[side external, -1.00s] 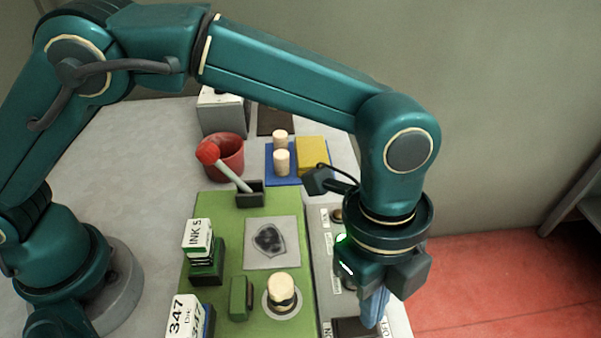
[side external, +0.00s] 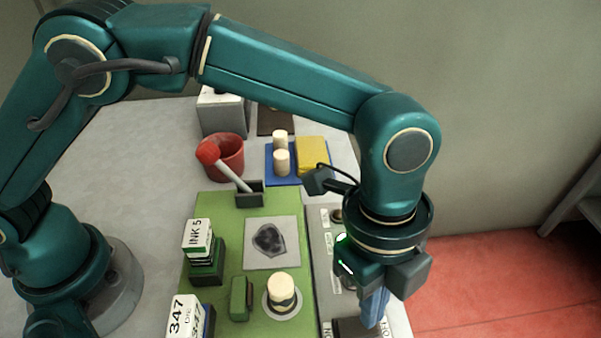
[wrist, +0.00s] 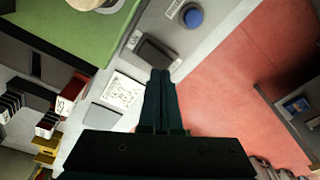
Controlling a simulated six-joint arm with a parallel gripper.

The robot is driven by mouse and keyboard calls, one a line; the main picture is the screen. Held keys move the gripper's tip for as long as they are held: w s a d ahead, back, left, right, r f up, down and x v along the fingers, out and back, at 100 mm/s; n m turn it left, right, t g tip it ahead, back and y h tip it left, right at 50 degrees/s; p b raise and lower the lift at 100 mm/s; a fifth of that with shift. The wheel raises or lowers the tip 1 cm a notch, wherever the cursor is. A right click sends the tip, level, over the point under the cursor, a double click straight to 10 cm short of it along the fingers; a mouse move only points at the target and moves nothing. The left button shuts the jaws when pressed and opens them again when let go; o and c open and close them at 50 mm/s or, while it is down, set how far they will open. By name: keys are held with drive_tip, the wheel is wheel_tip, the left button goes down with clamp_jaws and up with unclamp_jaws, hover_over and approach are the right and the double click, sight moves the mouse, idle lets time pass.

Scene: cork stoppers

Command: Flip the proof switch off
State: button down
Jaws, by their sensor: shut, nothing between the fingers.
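A dark rocker switch (side external: 350,327) sits on the grey control panel (side external: 322,262) at the bottom of the side view, with small white labels at its ends. It also shows in the wrist view (wrist: 155,52), just beyond my fingertips. My gripper (side external: 374,313) is shut and empty, pointing down at the switch's right end. In the wrist view my closed fingers (wrist: 160,76) reach the switch's near edge; I cannot tell whether they touch it. The fingers hide part of the switch, and its tilt is unclear.
On the green mat (side external: 225,320) stand an ink block (side external: 197,240), a 347 die block (side external: 185,316) and a cork stopper (side external: 281,291). A mallet (side external: 228,170) leans near a red cup (side external: 229,150). A blue button (wrist: 193,17) lies beyond the switch. Red floor borders the table.

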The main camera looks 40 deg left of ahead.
drive_tip(key=shift+f, duration=1.3)
idle(0.7)
drive_tip(key=shift+r, duration=3.55)
